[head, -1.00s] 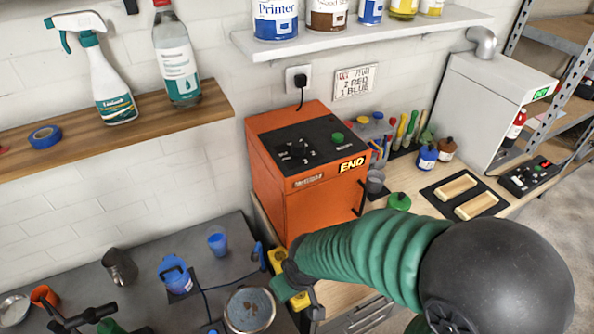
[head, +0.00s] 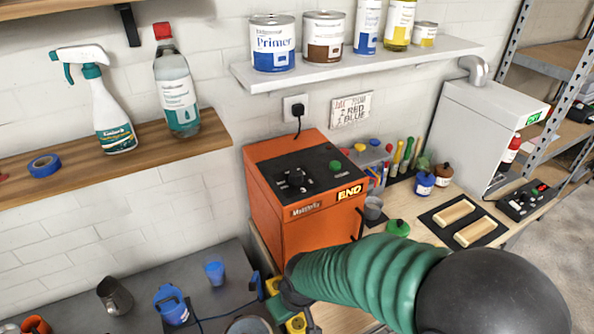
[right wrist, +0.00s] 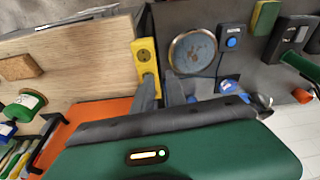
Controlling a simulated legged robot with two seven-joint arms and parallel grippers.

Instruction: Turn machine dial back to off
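The orange machine (head: 305,225) stands against the wall. Its black top panel carries a dark dial (head: 296,178), a green button (head: 335,166) and small controls too fine to read. My right gripper (right wrist: 161,88) is low at the machine's front left corner, below the panel and away from the dial. In the right wrist view its two grey fingers are apart with nothing between them, near a yellow socket strip (right wrist: 144,60). The dial does not show in the right wrist view. My left gripper is not in view.
A grey bench at left holds a blue jug (head: 171,304), a blue cup (head: 214,272) and a metal pitcher (head: 114,295). A white shelf (head: 360,66) with cans hangs above the machine. Jars and tools crowd its right side. The space above the panel is clear.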

